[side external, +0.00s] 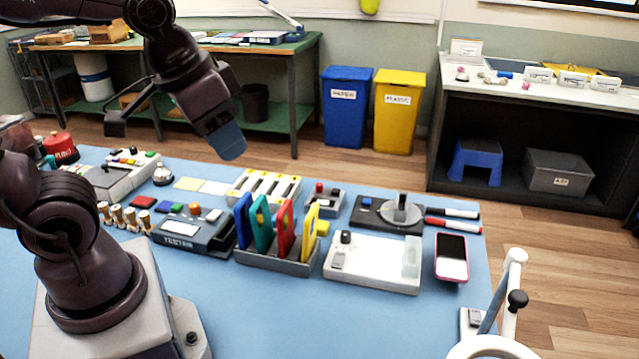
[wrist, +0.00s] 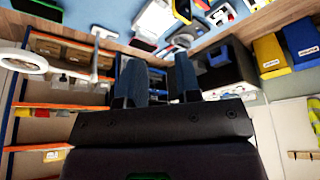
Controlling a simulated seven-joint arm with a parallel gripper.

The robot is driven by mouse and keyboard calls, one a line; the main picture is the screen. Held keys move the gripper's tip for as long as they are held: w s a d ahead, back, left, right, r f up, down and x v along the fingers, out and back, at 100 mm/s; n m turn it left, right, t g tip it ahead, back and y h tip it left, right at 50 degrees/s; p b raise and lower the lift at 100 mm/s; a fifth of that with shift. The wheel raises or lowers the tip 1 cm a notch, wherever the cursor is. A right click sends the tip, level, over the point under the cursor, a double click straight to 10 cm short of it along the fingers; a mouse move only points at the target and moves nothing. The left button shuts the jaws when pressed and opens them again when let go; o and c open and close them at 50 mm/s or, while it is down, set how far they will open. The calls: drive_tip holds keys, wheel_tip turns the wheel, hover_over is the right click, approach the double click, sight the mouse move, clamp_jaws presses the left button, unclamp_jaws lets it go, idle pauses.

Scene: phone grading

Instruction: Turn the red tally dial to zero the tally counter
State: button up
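My gripper (side external: 228,145) is raised high above the back of the blue table, with its blue fingertips pointing down and to the right. In the wrist view its two blue fingers (wrist: 160,78) stand apart with nothing between them. A small grey box with a red knob (side external: 319,187) and a dark knob stands near the middle of the table. A larger round red piece with lettering (side external: 61,148) stands at the table's far left. I cannot tell for sure which of these is the tally dial, and no counter digits are readable. My gripper touches neither.
A rack of coloured phone cases (side external: 275,262), a grey tester box (side external: 185,235), a white lit panel (side external: 372,262) and a pink phone (side external: 451,257) crowd the middle and right of the table. A white lamp (side external: 514,270) stands front right. The front middle is clear.

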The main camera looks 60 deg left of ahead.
drive_tip(key=w+a+f+n+g, duration=0.35)
drive_tip(key=w+a, duration=0.45)
drive_tip(key=w, duration=0.5)
drive_tip(key=n+g, duration=0.1)
drive_tip(key=n, duration=0.6)
approach(319, 184)
wheel_tip(319, 184, down, 10)
drive_tip(key=shift+s+r, duration=0.1)
drive_tip(key=shift+r, duration=0.1)
clamp_jaws()
